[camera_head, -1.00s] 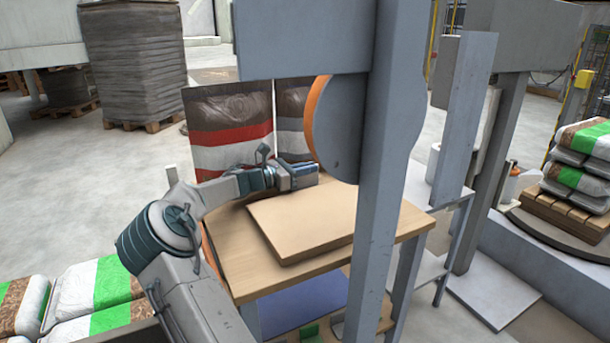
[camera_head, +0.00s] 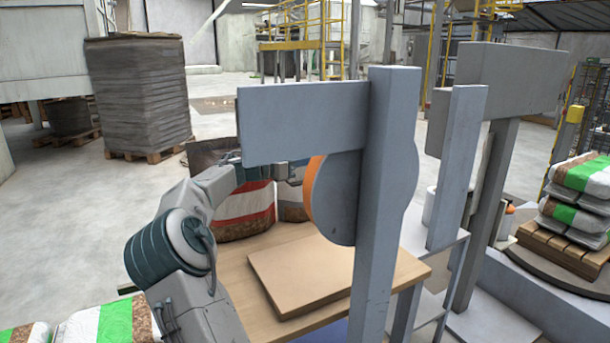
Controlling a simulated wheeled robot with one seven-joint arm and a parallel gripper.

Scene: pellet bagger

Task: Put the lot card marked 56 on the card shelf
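My arm reaches over the left side of the wooden table (camera_head: 236,272). Its end passes behind the grey crossbeam of the machine frame, so the fingers of my gripper are hidden. Only a small part near the gripper (camera_head: 282,171) shows under the beam, in front of the printed bags. I cannot tell whether it holds anything. I see no lot card and no number 56. I cannot make out which surface is the card shelf; a pale grey side shelf (camera_head: 430,303) stands right of the table.
A flat tan board (camera_head: 310,272) lies on the table. The grey post and crossbeam (camera_head: 305,122) with an orange-edged disc (camera_head: 335,195) block the view. Printed bags (camera_head: 245,210) stand behind. Stacked bags (camera_head: 580,185) sit at right, a wrapped pallet (camera_head: 138,95) at back left.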

